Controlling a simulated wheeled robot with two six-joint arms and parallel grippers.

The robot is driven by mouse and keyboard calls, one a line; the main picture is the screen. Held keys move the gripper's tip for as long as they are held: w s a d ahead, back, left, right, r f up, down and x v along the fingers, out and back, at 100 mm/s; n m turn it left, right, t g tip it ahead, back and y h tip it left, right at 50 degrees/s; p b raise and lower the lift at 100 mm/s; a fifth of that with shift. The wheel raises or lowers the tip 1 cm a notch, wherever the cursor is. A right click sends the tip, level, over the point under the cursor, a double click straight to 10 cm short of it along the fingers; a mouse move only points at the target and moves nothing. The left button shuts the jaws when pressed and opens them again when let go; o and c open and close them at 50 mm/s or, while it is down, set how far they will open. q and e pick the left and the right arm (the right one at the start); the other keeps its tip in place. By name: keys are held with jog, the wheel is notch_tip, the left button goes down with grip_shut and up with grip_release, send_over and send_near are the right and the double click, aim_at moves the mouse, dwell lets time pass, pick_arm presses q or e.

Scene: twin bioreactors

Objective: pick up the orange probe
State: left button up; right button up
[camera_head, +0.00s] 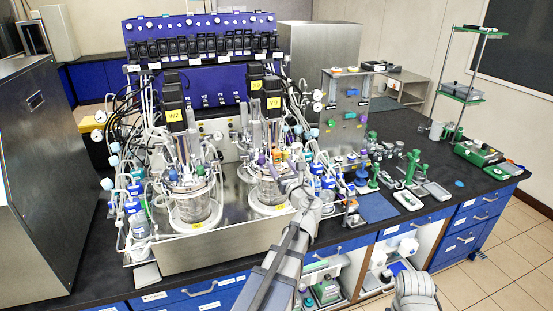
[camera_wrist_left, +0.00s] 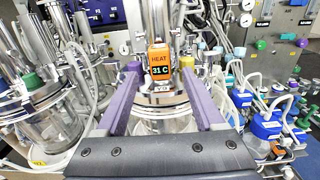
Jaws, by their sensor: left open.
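The orange probe (camera_wrist_left: 160,64) is an upright orange block with a dark display reading "HEAT 31 C". It stands on the lid of the right-hand glass vessel (camera_head: 268,192). In the head view the orange probe (camera_head: 282,155) is small, close to my left gripper (camera_head: 279,164). In the wrist view my left gripper (camera_wrist_left: 160,72) is open, with one purple finger on each side of the probe. Clear gaps show between the probe and the fingers; how far the tips reach in depth is hard to tell. My right gripper is out of view.
A second glass vessel (camera_head: 196,208) stands to the left. Tubes, blue-capped bottles (camera_wrist_left: 265,125) and metal fittings crowd both sides. Green-and-white bench tools (camera_head: 410,180) and a blue mat (camera_head: 377,207) lie to the right.

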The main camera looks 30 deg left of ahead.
aim_at(278, 159)
pick_arm(q)
jog(key=x, duration=0.3)
jog(key=shift+w+a+r, duration=0.15)
jog(key=shift+w+r, duration=0.05)
grip_shut()
dwell(0.4)
